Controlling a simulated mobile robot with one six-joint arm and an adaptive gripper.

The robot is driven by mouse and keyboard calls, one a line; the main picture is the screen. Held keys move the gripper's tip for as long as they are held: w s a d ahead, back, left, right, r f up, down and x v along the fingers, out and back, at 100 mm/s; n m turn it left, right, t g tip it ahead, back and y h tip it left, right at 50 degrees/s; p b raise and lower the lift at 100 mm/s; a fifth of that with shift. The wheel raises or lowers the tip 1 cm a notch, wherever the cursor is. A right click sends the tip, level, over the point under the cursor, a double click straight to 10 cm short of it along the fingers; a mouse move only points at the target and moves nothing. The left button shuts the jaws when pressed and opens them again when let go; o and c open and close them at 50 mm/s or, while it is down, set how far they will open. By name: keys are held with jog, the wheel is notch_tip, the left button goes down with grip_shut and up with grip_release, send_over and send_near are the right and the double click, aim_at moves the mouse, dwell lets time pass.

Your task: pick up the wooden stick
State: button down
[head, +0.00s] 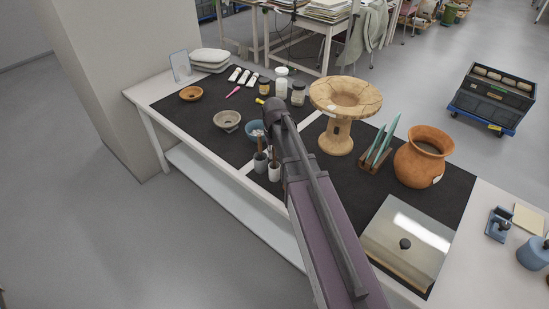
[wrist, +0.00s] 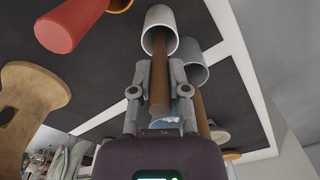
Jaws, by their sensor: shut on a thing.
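The wooden stick (wrist: 159,88) is a brown rod whose far end stands inside a white cup (wrist: 160,22) in the wrist view. My gripper (wrist: 159,72) has its two grey fingers closed on either side of the stick, just outside the cup's rim. A second, greyer cup (wrist: 194,73) beside it holds another brown stick (wrist: 201,115), outside the fingers. In the head view, two small cups with brown sticks, one light (head: 274,173) and one grey (head: 260,166), stand near the table's front edge. My arm hides the fingers there.
The tan pedestal stand (head: 336,132), a rack with green pieces (head: 377,158) and an orange pot (head: 423,158) stand to the right. Bowls (head: 227,120) and jars (head: 298,94) sit left and behind. A shiny square plate (head: 407,240) lies at the front right.

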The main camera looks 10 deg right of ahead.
notch_tip(320, 180, up, 10)
jog(key=p, duration=1)
jog(key=shift+s, duration=0.1)
dwell(0.9)
